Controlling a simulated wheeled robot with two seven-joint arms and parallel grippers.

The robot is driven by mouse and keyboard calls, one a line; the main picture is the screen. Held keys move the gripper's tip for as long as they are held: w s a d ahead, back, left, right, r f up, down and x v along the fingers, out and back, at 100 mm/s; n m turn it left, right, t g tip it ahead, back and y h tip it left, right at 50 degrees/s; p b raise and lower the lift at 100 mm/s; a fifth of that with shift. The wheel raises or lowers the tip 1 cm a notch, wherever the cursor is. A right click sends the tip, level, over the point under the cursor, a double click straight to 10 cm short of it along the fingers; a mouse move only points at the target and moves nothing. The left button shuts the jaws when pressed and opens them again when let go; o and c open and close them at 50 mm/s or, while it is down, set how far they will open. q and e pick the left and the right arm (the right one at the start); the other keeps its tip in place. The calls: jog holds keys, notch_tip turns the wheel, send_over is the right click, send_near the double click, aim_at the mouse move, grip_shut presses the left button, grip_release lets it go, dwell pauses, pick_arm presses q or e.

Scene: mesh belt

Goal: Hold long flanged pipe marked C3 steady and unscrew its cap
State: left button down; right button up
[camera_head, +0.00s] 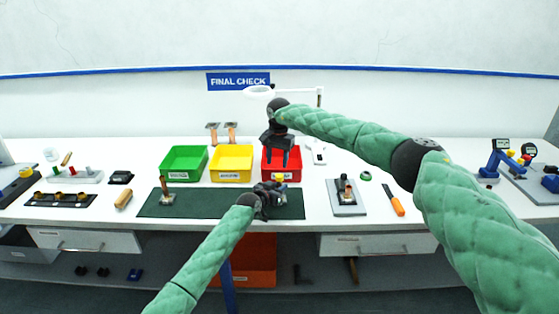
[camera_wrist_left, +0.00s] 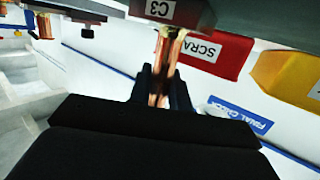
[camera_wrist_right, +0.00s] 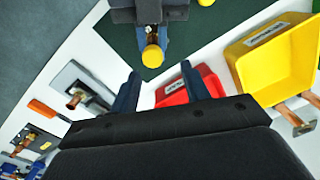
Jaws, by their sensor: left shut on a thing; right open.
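The copper pipe (camera_wrist_left: 170,55) runs between the fingers of my left gripper (camera_wrist_left: 162,85) in the left wrist view. A white C3 label (camera_wrist_left: 160,9) shows at its far end, by the dark green mat. My left gripper (camera_head: 270,188) is shut on the pipe over the mat in the head view. A yellow cap (camera_head: 280,177) shows beside that gripper; in the right wrist view the cap (camera_wrist_right: 152,56) is below my left gripper. My right gripper (camera_head: 280,152) is open and empty in front of the red bin. Its fingertips (camera_wrist_right: 161,73) are apart from the cap.
Green (camera_head: 184,162), yellow (camera_head: 231,163) and red (camera_head: 282,161) bins stand behind the green mat (camera_head: 215,207). Another copper piece (camera_head: 165,190) stands on the mat's left. A grey plate with a copper fitting (camera_head: 347,195) and an orange-handled tool (camera_head: 396,203) lie to the right.

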aim_at(279, 175)
jog(key=shift+r+m, duration=0.25)
jog(key=shift+m, duration=0.85)
jog(key=m, duration=0.4)
jog(key=shift+r, duration=0.35)
jog(key=m, duration=0.7)
jog(key=shift+d+r, duration=0.15)
jog(key=shift+r, duration=0.2)
jog(key=m, duration=0.6)
jog(key=shift+d+m, duration=0.2)
jog(key=shift+m, duration=0.2)
jog(key=m, duration=0.7)
jog(key=shift+s+d, duration=0.1)
jog(key=shift+f, duration=4)
jog(key=c, duration=1)
jog(key=shift+n, duration=0.5)
